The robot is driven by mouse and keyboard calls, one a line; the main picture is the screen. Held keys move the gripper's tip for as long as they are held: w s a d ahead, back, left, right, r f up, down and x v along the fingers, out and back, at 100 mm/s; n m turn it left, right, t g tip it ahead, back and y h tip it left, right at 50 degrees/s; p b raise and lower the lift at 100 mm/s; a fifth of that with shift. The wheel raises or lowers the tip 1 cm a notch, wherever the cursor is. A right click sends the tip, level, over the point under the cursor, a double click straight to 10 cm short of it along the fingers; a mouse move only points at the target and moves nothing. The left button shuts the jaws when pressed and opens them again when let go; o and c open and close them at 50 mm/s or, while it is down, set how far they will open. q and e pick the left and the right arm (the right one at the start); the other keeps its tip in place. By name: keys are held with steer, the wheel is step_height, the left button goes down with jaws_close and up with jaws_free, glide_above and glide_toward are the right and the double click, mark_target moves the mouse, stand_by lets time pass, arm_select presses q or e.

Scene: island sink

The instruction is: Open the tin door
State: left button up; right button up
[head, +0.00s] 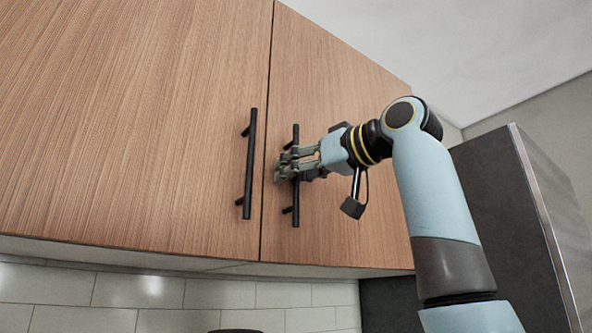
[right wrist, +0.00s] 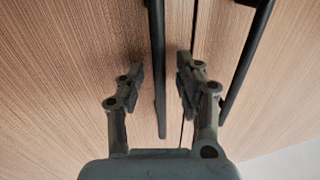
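Two wood-grain cabinet doors meet at a narrow vertical seam, the left door (head: 130,110) and the right door (head: 335,75); both look shut. Each has a black bar handle near the seam, the left handle (head: 250,165) and the right handle (head: 296,215). Neither door shows a mark that identifies it as the tin door. My right gripper (head: 281,167) is at the right handle and hides its middle. In the right wrist view my right gripper (right wrist: 160,88) has its fingers apart, with one black handle bar (right wrist: 158,60) between them. I cannot tell whether they touch it. My left gripper is out of view.
In the wrist view the other handle (right wrist: 247,60) runs outside the right-hand finger. A dark tall unit (head: 505,190) stands to the right. White tiles (head: 150,292) lie below the cabinet. The ceiling (head: 440,40) is close above.

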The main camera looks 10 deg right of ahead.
jaws_close()
steer(key=shift+s, duration=0.1)
stand_by(0.4)
